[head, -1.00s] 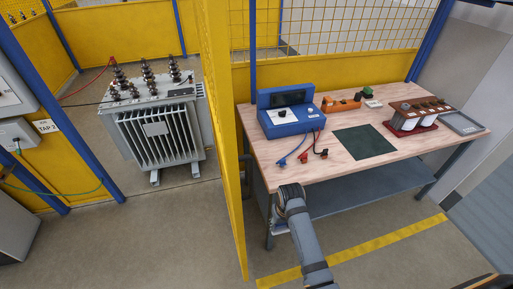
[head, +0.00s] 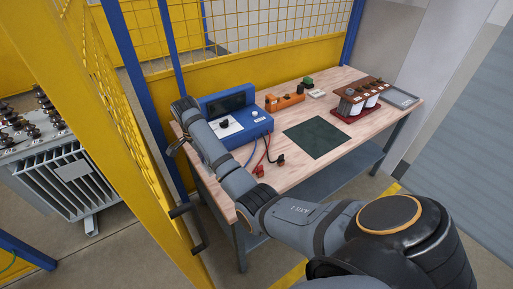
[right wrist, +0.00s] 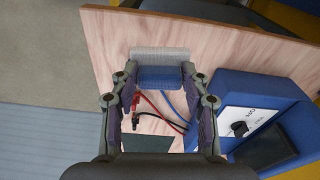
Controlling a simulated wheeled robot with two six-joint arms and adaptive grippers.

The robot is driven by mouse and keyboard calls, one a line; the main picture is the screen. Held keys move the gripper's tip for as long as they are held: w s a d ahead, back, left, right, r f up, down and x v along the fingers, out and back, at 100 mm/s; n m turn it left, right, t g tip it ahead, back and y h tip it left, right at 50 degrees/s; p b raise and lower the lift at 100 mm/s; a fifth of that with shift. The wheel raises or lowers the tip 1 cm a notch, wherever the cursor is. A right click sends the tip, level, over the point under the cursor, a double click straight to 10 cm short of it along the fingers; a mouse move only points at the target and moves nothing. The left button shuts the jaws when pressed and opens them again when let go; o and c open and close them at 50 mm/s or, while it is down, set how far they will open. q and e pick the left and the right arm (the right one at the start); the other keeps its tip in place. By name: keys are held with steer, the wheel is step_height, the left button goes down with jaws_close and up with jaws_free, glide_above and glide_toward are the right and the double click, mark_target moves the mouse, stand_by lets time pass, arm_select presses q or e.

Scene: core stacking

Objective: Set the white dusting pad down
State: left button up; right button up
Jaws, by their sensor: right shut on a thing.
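My right arm reaches from the lower right of the head view to the bench's left end. My right gripper (head: 178,142) is small and partly hidden there, beside the blue test instrument (head: 233,120). In the right wrist view, my right gripper (right wrist: 160,82) is shut on the white dusting pad (right wrist: 160,56), a pale block with a blue part. The pad appears over the wooden bench top (right wrist: 110,35); I cannot tell whether it touches. In the head view I cannot make out the pad. My left gripper is not in view.
Red, black and blue leads (head: 264,158) lie in front of the instrument. A dark green mat (head: 318,138) lies mid-bench. An orange block (head: 285,101), a red-based rack (head: 350,114) and a grey tray (head: 402,98) stand farther right. A yellow fence post (head: 130,120) stands left of the bench.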

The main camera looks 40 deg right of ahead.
steer(key=shift+w+r+m, duration=0.45)
steer(key=shift+r+m, duration=0.05)
steer(key=shift+r, duration=0.25)
steer(key=shift+s+d+f, duration=0.2)
steer(key=shift+s+d, duration=0.3)
steer(key=shift+d, duration=0.25)
steer(key=s+d+f+p, duration=0.1)
steer(key=d+f, duration=0.1)
steer(key=d, duration=0.1)
steer(key=s+d+f+p, duration=0.1)
steer(key=s+d+f, duration=0.1)
steer(key=d+f, duration=0.1)
steer(key=s+d+f+p, duration=0.1)
steer(key=s+d+f, duration=0.1)
steer(key=d, duration=0.2)
steer(key=shift+s+f+p, duration=0.2)
steer(key=shift+f+p, duration=0.1)
steer(key=shift+f, duration=0.05)
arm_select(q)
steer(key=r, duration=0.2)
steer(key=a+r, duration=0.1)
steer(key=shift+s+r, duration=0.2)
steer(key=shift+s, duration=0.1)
arm_select(e)
steer(key=shift+s+d+f, duration=0.1)
steer(key=shift+d+f, duration=0.05)
steer(key=shift+f, duration=0.3)
